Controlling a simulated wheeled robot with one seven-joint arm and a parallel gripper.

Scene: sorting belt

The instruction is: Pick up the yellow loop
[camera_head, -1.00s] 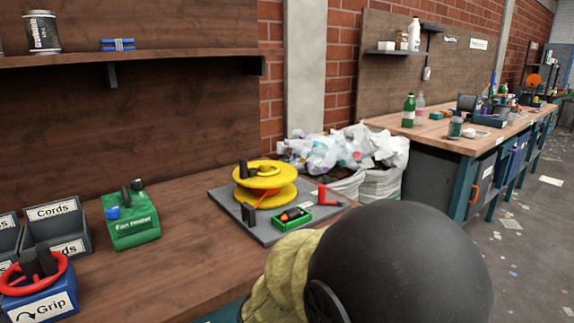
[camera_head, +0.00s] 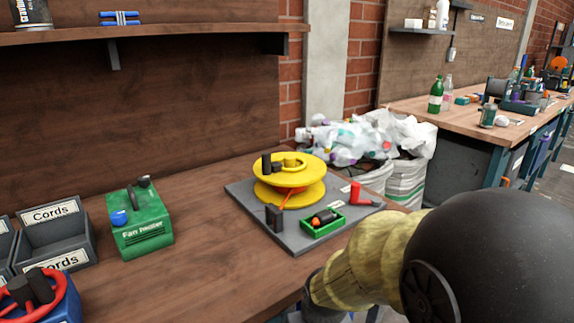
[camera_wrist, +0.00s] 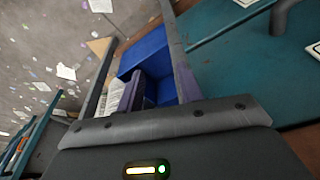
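The only large yellow thing in the head view is a yellow reel (camera_head: 309,167), with two stacked round flanges and black and yellow parts on top. It sits on a grey board (camera_head: 243,203) on the wooden workbench. I cannot make out a separate yellow loop. My arm reaches in at lower right of the head view, and my gripper is out of that view. In the wrist view my gripper (camera_wrist: 140,22) shows two fingers spread apart, with nothing seen held. It is away from the reel, which the wrist view does not show.
On the board, a green tray (camera_head: 324,225) and a red part (camera_head: 357,193) lie beside the reel. A green fan heater (camera_head: 139,224) and cord bins (camera_head: 66,243) stand left. Bags of plastic (camera_head: 405,184) are behind. The wrist view shows a blue bin (camera_wrist: 152,55) below.

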